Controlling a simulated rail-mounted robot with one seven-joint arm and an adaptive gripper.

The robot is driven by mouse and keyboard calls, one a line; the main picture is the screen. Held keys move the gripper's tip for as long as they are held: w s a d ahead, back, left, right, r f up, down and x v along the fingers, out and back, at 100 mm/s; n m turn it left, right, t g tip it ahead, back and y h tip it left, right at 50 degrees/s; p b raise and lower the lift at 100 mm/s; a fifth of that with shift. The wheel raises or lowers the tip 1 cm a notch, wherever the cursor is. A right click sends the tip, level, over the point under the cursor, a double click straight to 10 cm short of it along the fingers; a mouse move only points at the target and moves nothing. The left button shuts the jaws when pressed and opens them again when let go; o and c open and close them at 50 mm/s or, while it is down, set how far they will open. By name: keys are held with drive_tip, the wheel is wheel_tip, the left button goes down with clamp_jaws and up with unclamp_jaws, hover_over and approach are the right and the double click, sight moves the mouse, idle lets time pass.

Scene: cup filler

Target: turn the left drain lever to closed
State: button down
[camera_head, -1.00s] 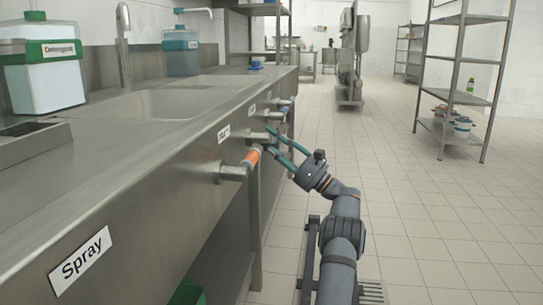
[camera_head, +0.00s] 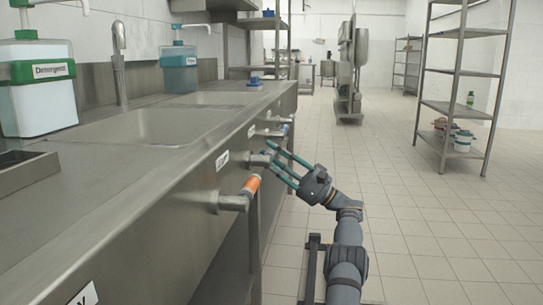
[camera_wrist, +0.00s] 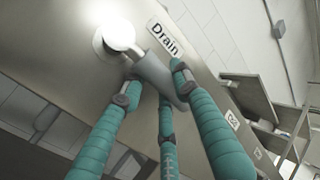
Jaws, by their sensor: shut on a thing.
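A grey drain lever (camera_wrist: 158,75) sticks out from the sink front on a round metal boss, beside a "Drain" label (camera_wrist: 164,38) in the wrist view. My gripper (camera_wrist: 157,88), with teal ribbed fingers, is shut on this lever, and the fingers partly hide its tip. In the head view my gripper (camera_head: 273,154) reaches the lever (camera_head: 258,159) at the sink's front face, beyond the orange-handled one. Its exact turn angle is hard to tell.
An orange-handled lever (camera_head: 246,190) projects nearer to me, and a blue-ended lever (camera_head: 282,128) farther along. A detergent container (camera_head: 38,95) and a tap (camera_head: 119,62) stand on the steel counter.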

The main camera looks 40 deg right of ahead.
drive_tip(key=shift+r, duration=0.1)
drive_tip(key=c, duration=1.4)
unclamp_jaws()
drive_tip(key=shift+o, duration=0.3)
drive_tip(key=shift+s+d, duration=0.1)
drive_tip(key=v, duration=0.7)
drive_tip(key=shift+s, duration=0.1)
